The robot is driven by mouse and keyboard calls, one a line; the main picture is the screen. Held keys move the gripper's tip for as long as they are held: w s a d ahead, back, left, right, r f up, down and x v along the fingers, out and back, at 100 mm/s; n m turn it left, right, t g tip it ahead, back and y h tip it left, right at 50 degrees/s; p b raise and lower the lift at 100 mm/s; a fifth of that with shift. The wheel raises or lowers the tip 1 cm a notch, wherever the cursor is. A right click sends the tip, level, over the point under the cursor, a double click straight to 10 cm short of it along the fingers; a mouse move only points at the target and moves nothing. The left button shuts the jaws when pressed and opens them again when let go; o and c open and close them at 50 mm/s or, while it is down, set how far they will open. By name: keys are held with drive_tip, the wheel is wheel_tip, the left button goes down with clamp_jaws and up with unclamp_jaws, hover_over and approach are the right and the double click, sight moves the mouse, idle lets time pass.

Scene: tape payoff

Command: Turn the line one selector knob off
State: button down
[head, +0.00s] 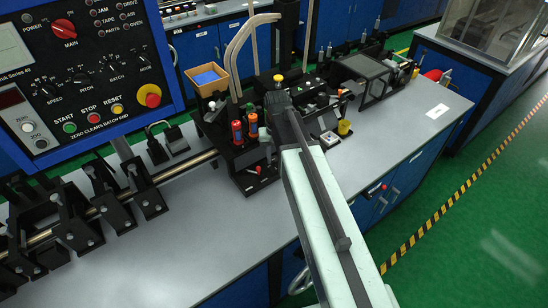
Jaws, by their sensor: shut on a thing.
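My arm reaches up from the bottom right over the grey bench. Its dark end, my gripper (281,103), is at the black tape unit in the middle. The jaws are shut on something. The fingertips and the thing between them are too small and covered to make out. A yellow-topped part (278,79) shows just beyond the gripper's end; I cannot tell whether they touch. I cannot pick out the line one selector knob for sure or read its setting. A small red knob (257,170) sits low on the unit's front, left of my arm.
A blue-framed control panel (80,75) with knobs and buttons stands at the left. Black clamps (105,195) line a rail at its foot. A tan bin (207,78) is behind the unit. The bench's right part (400,135) is mostly clear around a white card (437,111).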

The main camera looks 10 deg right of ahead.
sight(275, 160)
drive_tip(key=shift+s, duration=0.15)
drive_tip(key=c, duration=1.1)
unclamp_jaws()
wheel_tip(275, 160, up, 8)
drive_tip(key=p, duration=0.8)
drive_tip(key=shift+r, duration=0.1)
drive_tip(key=shift+f, duration=0.2)
drive_tip(key=shift+f+b, duration=0.25)
drive_tip(key=shift+b, duration=0.15)
drive_tip(key=s+f+n+b, duration=0.1)
drive_tip(key=s, duration=0.8)
drive_tip(key=shift+s+a, duration=0.3)
drive_tip(key=shift+s, duration=0.1)
